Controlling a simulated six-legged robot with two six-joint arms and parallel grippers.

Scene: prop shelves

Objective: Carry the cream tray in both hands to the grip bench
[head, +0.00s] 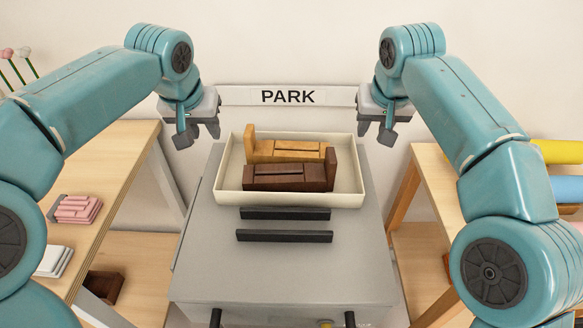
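The cream tray (232,197) sits level on top of a grey cabinet (210,255) in the middle of the head view. In it lie a light-brown wooden piece (285,149) and a dark-brown wooden piece (285,178), side by side. My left gripper (198,136) hangs above and left of the tray, fingers pointing down and apart, with nothing between them. My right gripper (376,135) hangs above and right of the tray in a matching pose, also open and empty. Neither gripper appears to touch the tray. No label in view identifies the grip bench.
A PARK sign (288,96) is on the wall behind. Two dark strips (285,236) lie on the cabinet top before the tray. A wooden shelf (110,165) at left holds pink (76,209) and white stacks. Another wooden shelf (432,180) at right has coloured rolls (563,152).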

